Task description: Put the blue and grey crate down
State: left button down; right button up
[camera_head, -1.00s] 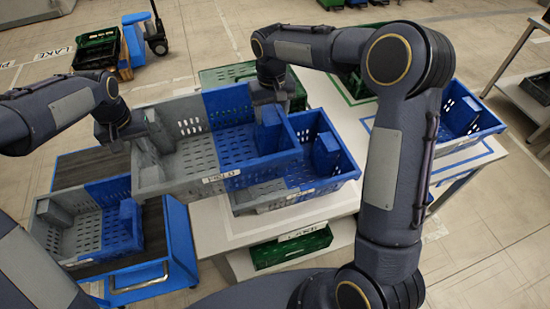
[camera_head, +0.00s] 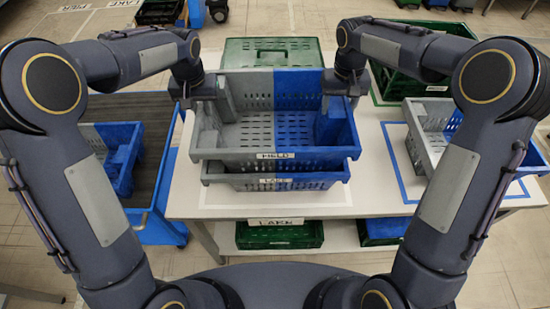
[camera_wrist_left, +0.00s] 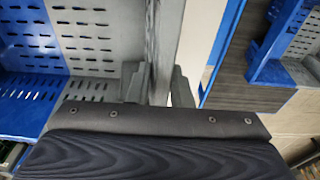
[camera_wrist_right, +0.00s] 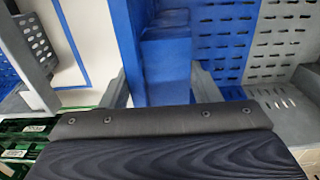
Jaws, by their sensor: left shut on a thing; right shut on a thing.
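The blue and grey crate (camera_head: 275,154) has a grey left half, a blue right half and a label reading FIELD. It is level, directly above a similar crate labelled LAKE (camera_head: 278,183) on the white table. I cannot tell whether the two touch. My left gripper (camera_head: 205,92) is shut on the upper crate's grey left wall, which shows between the fingers in the left wrist view (camera_wrist_left: 155,85). My right gripper (camera_head: 345,85) is shut on its blue right wall, also seen in the right wrist view (camera_wrist_right: 162,85). Most of the lower crate is hidden.
Another grey and blue crate (camera_head: 418,160) sits in the blue outline at the table's right. Green crates stand behind (camera_head: 250,47) and at the back right (camera_head: 412,88). A blue cart (camera_head: 160,228) with a crate is left. The lower shelf holds crates.

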pick_arm(q)
jog(key=shift+f, duration=0.4)
pick_arm(e)
jog(key=shift+f, duration=0.4)
pick_arm(q)
jog(key=shift+d+r, duration=0.1)
jog(key=shift+r, duration=0.05)
pick_arm(e)
jog(key=shift+r, duration=0.15)
